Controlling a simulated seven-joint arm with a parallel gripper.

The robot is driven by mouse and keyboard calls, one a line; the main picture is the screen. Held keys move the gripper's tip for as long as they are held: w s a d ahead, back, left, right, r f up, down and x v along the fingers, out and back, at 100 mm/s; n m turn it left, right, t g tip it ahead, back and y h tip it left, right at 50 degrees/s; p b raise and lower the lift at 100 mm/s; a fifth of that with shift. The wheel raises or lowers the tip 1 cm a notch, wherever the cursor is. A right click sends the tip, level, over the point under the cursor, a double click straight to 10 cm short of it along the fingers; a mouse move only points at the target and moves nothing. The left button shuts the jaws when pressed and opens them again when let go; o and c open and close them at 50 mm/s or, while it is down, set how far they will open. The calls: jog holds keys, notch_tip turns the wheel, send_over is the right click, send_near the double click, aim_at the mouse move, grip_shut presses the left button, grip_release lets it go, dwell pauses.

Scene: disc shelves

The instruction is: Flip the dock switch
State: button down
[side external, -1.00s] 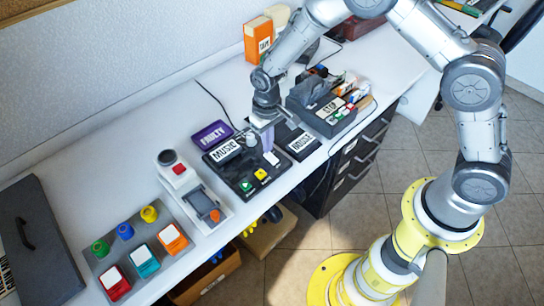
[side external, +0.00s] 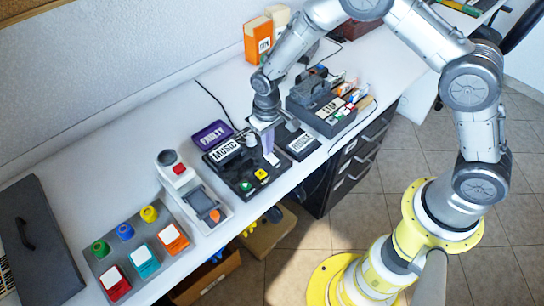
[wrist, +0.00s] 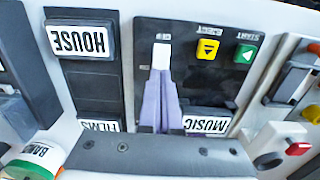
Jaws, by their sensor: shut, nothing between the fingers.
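The black music dock (side external: 231,178) stands on the white table, with a "MUSIC" block at its back edge. It has a white switch (side external: 272,159) near its right side, beside a yellow button (side external: 261,174) and a green button (side external: 246,186). The wrist view shows the dock (wrist: 200,80) with the white switch (wrist: 162,52) just ahead of my fingertips. My gripper (side external: 267,149) is shut with its purple fingers together, low over the dock close behind the switch. In the wrist view my gripper (wrist: 162,74) reaches the switch's near end; I cannot tell if it touches.
A "HOUSE" dock (side external: 298,142) stands directly right, and a grey device labelled "STOP" (side external: 332,108) beyond. A purple "FAULTY" case (side external: 212,134) lies behind. A grey-white machine (side external: 196,199) and a panel of coloured blocks (side external: 128,246) stand left. The front edge is close.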

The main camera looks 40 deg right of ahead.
jog(key=shift+f, duration=0.55)
dwell(0.4)
jog(key=shift+r, duration=3.5)
